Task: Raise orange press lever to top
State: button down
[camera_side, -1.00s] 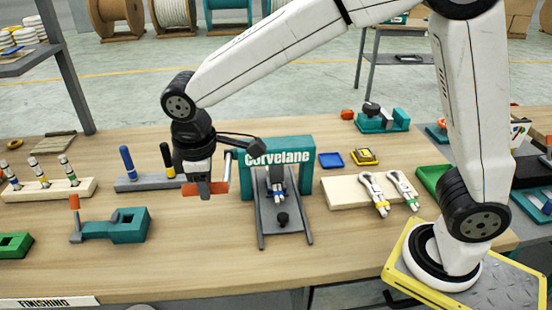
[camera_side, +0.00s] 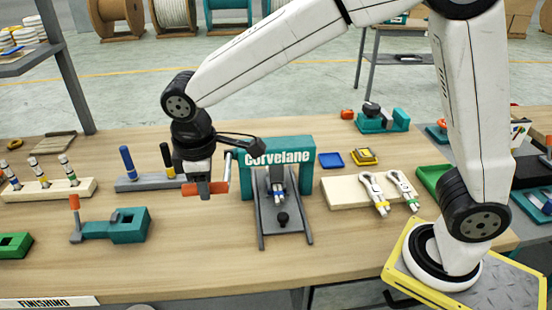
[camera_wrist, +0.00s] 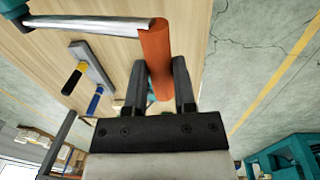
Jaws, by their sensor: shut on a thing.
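My gripper (camera_side: 204,189) is shut on the orange handle from above. In the wrist view, the fingers of my gripper (camera_wrist: 164,80) lie on both sides of the orange handle (camera_wrist: 154,45), and the silver lever arm (camera_wrist: 90,22) runs left from its end. The pivot is partly hidden behind my gripper in the side view.
A teal clamp (camera_side: 128,226) with an orange-topped post is at front left. Wooden blocks with cable connectors lie left (camera_side: 40,190) and right (camera_side: 345,190). The front middle of the table is clear.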

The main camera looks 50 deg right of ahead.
jog(key=shift+r, duration=0.1)
jog(key=shift+w+d+r+g+y, duration=0.15)
jog(key=shift+w+d+r+y, duration=0.05)
jog(key=shift+r, duration=0.25)
jog(key=shift+w+d+r+g+y, duration=0.15)
jog(key=shift+r+y, duration=0.05)
jog(key=shift+r, duration=0.25)
jog(key=w+d+r+g+y, duration=0.3)
jog(key=w+d+r, duration=0.3)
jog(key=r, duration=0.2)
jog(key=shift+w+d+r, duration=0.15)
jog(key=shift+d+r, duration=0.05)
jog(key=shift+r, duration=0.05)
jog(key=shift+c, duration=2.2)
grip_release()
jog(key=shift+r, duration=0.1)
